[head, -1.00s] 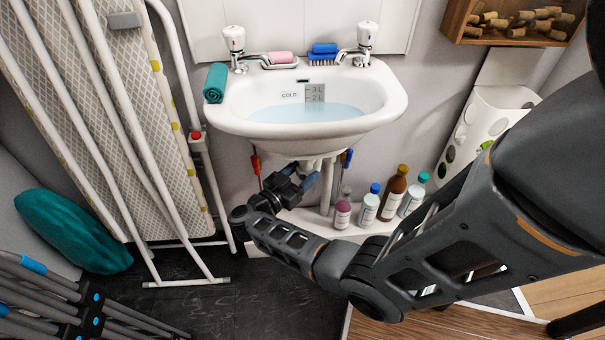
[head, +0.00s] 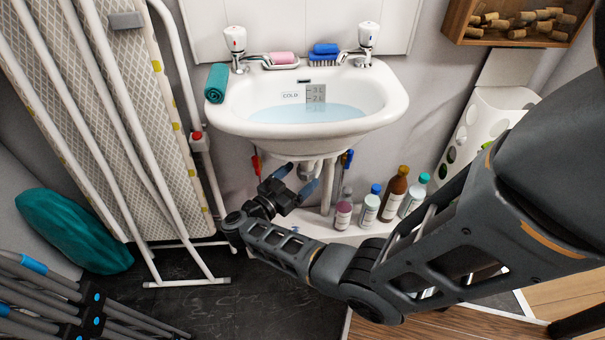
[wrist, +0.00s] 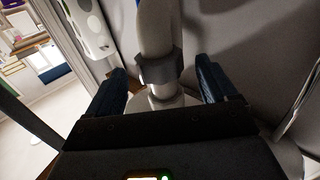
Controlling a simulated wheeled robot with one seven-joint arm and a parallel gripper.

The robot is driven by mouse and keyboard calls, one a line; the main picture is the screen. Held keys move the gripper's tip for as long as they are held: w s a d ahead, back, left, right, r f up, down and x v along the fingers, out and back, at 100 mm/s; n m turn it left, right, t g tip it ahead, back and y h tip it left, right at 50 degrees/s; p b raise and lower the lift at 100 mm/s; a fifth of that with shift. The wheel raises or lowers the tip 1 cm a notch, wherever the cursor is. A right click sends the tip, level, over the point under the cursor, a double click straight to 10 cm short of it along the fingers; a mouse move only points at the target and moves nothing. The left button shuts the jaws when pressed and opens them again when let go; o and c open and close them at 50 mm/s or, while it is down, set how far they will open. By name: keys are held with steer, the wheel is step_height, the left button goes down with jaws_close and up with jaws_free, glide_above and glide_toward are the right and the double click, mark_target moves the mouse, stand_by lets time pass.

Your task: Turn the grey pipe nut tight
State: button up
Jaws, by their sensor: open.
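The grey pipe nut (wrist: 160,68) sits around the white drain pipe (wrist: 156,35) in the wrist view, between my two fingers and ahead of them. In the head view the nut (head: 306,172) shows only partly under the sink (head: 225,120). My gripper (head: 296,180) is below the basin, near the pipe, with its blue fingers apart. In the wrist view my gripper (wrist: 167,82) is open with a finger on each side of the nut, and gaps show on both sides. I cannot tell how deep the nut is between the fingers.
Several bottles (head: 370,207) stand on the white ledge to the right of the pipe. Red-handled (head: 257,163) and blue-handled (head: 347,158) items hang under the basin on either side. An ironing board (head: 130,110) leans at left. A white bin (head: 480,130) stands at right.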

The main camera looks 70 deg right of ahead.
steer(key=v, duration=0.5)
steer(key=shift+w+a, duration=0.15)
steer(key=shift+a, duration=0.15)
steer(key=s+a+r+n+t+y+p, duration=0.4)
steer(key=s+a+r+n+t+y, duration=0.1)
steer(key=a+r, duration=0.4)
steer(key=s+a+r+n+t+y+p, duration=0.4)
steer(key=s+a+r+n+t+y, duration=0.2)
steer(key=r, duration=0.7)
steer(key=s+a+r+n+t+y+p, duration=0.3)
steer(key=s+a+r+n+t+y, duration=0.2)
steer(key=s+a+r+n+t, duration=0.4)
step_height(320, 180, up, 3)
steer(key=a+n+t, duration=0.1)
steer(key=a+n, duration=0.1)
steer(key=shift+a+n+t+y+p, duration=0.3)
steer(key=shift+a+t+p, duration=0.1)
